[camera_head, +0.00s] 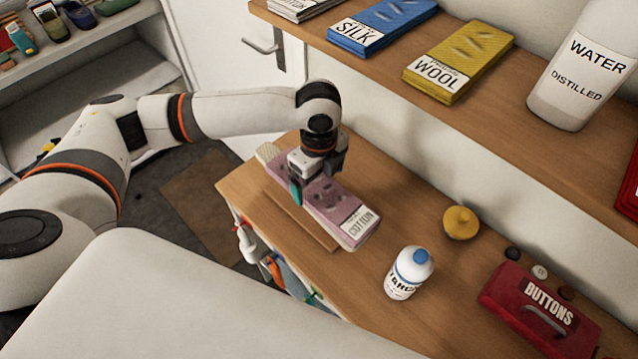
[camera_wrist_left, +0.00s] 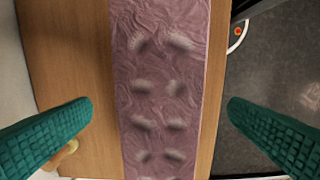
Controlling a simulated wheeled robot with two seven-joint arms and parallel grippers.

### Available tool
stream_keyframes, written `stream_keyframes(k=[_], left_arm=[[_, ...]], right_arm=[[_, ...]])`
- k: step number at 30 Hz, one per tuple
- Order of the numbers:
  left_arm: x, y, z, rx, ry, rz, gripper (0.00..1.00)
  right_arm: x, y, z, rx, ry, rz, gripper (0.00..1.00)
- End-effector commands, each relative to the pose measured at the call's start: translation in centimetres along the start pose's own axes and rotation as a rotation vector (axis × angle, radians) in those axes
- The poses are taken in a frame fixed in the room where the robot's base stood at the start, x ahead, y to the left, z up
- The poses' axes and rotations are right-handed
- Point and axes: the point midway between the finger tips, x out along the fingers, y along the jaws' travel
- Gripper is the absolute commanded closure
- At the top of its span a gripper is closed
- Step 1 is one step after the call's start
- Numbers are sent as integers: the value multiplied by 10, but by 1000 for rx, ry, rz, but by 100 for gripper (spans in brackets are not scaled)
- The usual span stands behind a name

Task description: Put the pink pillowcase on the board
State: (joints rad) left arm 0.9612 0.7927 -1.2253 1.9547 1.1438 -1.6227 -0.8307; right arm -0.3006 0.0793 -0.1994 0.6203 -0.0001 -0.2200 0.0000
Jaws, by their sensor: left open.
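The pink pillowcase (camera_head: 325,196), a long flat pink item with a white COTTON label, lies on the wooden counter. It also shows in the left wrist view (camera_wrist_left: 160,90). My left gripper (camera_head: 313,190) is above its middle, pointing down. The green fingers in the left wrist view (camera_wrist_left: 160,130) are wide open, one on each side of the pillowcase, with gaps to both edges. A thin wooden panel (camera_head: 288,214) lies along its near-left side; whether this is the board is unclear. My right gripper is not in view.
A white bottle with a blue cap (camera_head: 408,272), a yellow round object (camera_head: 461,223) and a red BUTTONS box (camera_head: 540,308) stand right on the counter (camera_head: 365,285). The upper shelf (camera_head: 390,95) holds SILK and WOOL packs and a WATER bottle (camera_head: 580,70). A broad white surface (camera_head: 200,300) fills the lower left.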

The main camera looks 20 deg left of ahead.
Motion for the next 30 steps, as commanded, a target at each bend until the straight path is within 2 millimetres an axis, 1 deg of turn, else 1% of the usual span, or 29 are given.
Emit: stream_keyframes(k=[1, 6, 9, 13, 18, 30], left_arm=[[-10, 1, 0, 1, 0, 5, 2], [-48, 1, 0, 1, 0, 5, 2], [-67, 1, 0, 0, 0, 5, 2], [-84, 1, 0, -1, -1, 2, 2], [-94, 0, 0, 0, -1, 0, 2], [-95, 0, 0, 0, -1, -1, 2]], right_arm=[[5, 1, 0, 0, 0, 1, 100], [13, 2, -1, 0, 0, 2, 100], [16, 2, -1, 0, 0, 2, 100], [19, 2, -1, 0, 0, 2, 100], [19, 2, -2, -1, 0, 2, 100], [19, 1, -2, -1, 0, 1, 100]])
